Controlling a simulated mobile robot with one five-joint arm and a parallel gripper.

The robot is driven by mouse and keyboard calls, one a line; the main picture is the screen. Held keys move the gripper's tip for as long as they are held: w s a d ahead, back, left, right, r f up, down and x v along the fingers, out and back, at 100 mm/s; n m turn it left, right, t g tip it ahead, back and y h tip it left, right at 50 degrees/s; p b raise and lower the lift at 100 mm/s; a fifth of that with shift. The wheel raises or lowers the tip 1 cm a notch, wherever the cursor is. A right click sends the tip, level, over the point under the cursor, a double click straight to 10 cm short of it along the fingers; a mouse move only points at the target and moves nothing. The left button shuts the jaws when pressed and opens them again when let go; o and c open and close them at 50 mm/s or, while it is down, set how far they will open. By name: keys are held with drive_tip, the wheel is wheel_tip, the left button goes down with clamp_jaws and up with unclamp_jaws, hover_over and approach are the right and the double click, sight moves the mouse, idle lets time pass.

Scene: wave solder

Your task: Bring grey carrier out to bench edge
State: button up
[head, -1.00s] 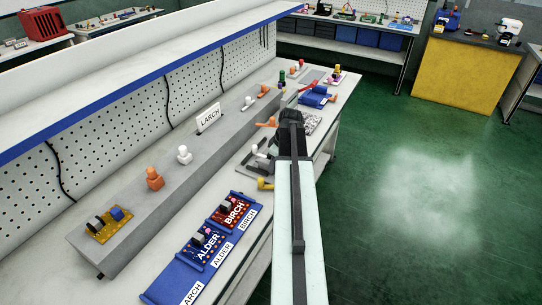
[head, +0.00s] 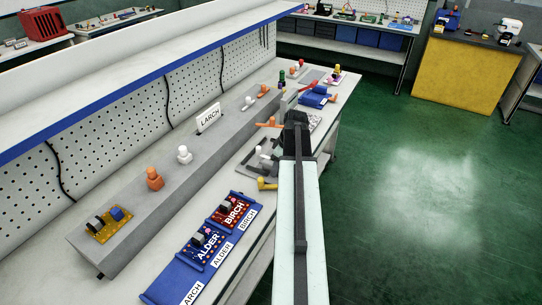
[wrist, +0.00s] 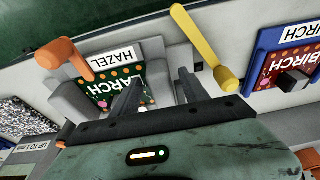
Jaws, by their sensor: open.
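The grey carrier (wrist: 70,98) is in the upper left of the wrist view. It bears a green board (wrist: 128,74) marked LARCH, partly hidden by one finger. A HAZEL label (wrist: 113,58) is beside the board. In the head view grey parts of what looks like the same carrier (head: 251,163) show left of my arm. My gripper (wrist: 160,77) is open, its fingers over the board and the grey area beside it. I cannot tell whether they touch anything. An orange lever (wrist: 68,58) and a yellow lever (wrist: 205,45) stand on either side.
A blue carrier (head: 178,268) with ALDER and BIRCH boards lies nearer on the bench. The green floor (head: 430,200) to the right is clear.

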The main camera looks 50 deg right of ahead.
drive_tip(key=shift+r, duration=0.1)
drive_tip(key=p+v, duration=0.8)
drive_tip(key=shift+w+a, duration=0.15)
drive_tip(key=w+a+g, duration=0.1)
drive_tip(key=w+a, duration=0.4)
drive_tip(key=a, duration=0.5)
drive_tip(key=w+a+g, duration=0.1)
drive_tip(key=w+a, duration=0.3)
drive_tip(key=a, duration=0.7)
drive_tip(key=a+f+m, duration=0.1)
drive_tip(key=a+m, duration=0.1)
drive_tip(key=a, duration=2.5)
drive_tip(key=shift+s+m+g+h, duration=0.2)
drive_tip(key=shift+m+g+h, duration=0.1)
drive_tip(key=shift+m+g, duration=0.1)
